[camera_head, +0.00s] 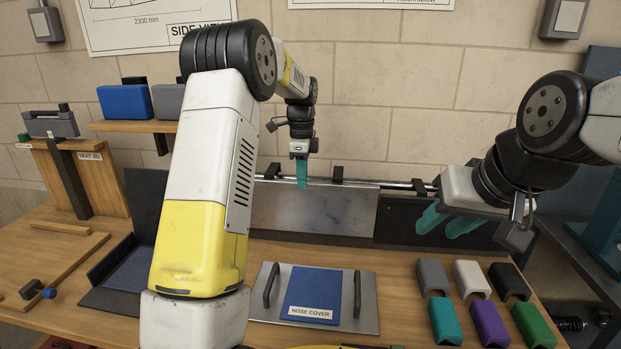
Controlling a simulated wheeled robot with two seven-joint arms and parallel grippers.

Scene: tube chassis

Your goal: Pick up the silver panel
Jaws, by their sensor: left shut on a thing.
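The silver panel (312,210) is a flat metal sheet standing upright at the back of the table, below a horizontal rail. My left arm partly hides the area to its left. My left gripper (301,173) points down with teal fingers and is shut on the panel's top edge. My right gripper (448,221) is at the right, in front of a dark panel. Its two teal fingers are apart with nothing visible between them.
A metal plate (372,312) with black handles and a blue nose cover (311,292) lies in front of the panel. Several coloured brackets (490,322) sit at the right. The rail (385,184) runs along the back. A wooden shelf (135,126) holds blue and grey blocks.

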